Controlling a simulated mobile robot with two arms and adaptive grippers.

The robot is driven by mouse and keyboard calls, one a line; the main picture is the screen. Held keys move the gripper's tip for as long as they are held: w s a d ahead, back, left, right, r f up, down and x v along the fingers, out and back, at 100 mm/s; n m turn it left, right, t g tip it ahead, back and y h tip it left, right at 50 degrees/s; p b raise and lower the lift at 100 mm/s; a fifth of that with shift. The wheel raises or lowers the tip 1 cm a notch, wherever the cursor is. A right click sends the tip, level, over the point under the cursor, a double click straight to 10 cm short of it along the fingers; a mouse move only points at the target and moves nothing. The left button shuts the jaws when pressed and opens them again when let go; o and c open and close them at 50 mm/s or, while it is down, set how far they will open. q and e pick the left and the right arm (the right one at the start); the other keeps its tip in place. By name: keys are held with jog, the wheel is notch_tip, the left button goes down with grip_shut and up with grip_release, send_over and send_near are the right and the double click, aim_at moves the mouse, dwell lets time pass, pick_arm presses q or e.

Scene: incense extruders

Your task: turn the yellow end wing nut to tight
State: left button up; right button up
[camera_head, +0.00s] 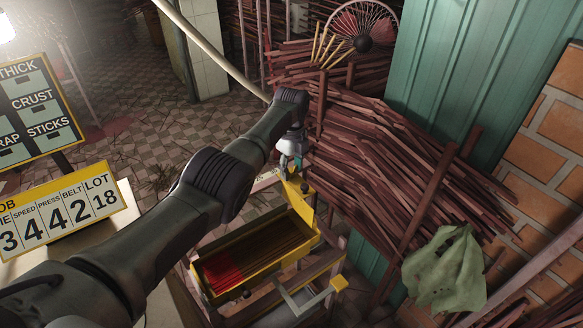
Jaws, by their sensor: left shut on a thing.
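My left arm reaches from the lower left to the middle of the head view. My left gripper (291,165) points down at the far end of the yellow-edged extruder frame. It is shut on a small yellow piece there, which I take to be the yellow end wing nut (296,178). The nut is small and mostly hidden by the fingers, so I cannot tell its angle or how tight it sits. A yellow upright plate (304,204) stands just below it. My right gripper is not in view.
A yellow tray (213,294) of dark and red sticks lies below the gripper. A grey crank with a yellow knob (340,283) is nearby. Stacked brown sticks (400,165) crowd the right side. A green cloth (446,268) hangs at lower right. A number board (62,212) stands left.

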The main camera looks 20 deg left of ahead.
aim_at(292, 169)
pick_arm(q)
jog(key=shift+m, duration=0.4)
jog(key=o, duration=1.2)
jog(key=shift+c, duration=0.2)
notch_tip(292, 169, up, 12)
